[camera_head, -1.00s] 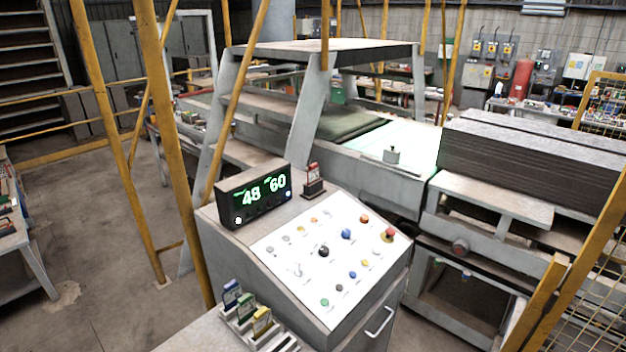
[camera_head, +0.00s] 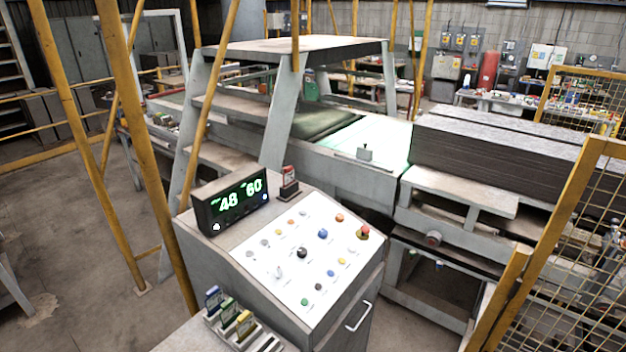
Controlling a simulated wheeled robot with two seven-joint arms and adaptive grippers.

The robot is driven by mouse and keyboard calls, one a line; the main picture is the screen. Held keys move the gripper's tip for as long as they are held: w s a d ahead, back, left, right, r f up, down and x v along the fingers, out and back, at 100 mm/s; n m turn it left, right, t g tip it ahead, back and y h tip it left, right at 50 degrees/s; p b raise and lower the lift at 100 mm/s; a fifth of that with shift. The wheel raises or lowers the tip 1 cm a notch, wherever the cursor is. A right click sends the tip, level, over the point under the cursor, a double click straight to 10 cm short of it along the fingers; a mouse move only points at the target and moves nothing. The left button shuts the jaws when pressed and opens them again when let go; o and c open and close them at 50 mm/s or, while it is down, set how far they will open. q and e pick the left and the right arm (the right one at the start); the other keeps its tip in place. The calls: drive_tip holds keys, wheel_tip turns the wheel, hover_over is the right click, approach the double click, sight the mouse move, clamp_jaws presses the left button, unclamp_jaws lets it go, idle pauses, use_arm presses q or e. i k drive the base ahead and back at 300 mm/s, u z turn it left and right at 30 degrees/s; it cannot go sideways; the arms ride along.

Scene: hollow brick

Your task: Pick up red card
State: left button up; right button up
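A small red card (camera_head: 289,173) stands upright in a dark holder (camera_head: 289,190) on the top ledge of the control console. It is just right of the green digital display (camera_head: 232,201), which reads 48 and 60. Neither of my grippers shows in the head view.
The sloped white button panel (camera_head: 305,250) fills the console front. A rack (camera_head: 240,330) with blue, green and yellow cards stands at the lower left. Yellow posts (camera_head: 150,150) rise at left, and a yellow mesh fence (camera_head: 560,260) stands at right. Grey slabs (camera_head: 500,150) lie behind.

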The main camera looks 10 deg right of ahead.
sight(288, 174)
drive_tip(key=z, duration=2.2)
drive_tip(key=i, duration=1.3)
drive_tip(key=u, duration=2.15)
drive_tip(key=i, duration=1.1)
drive_tip(key=u, duration=2)
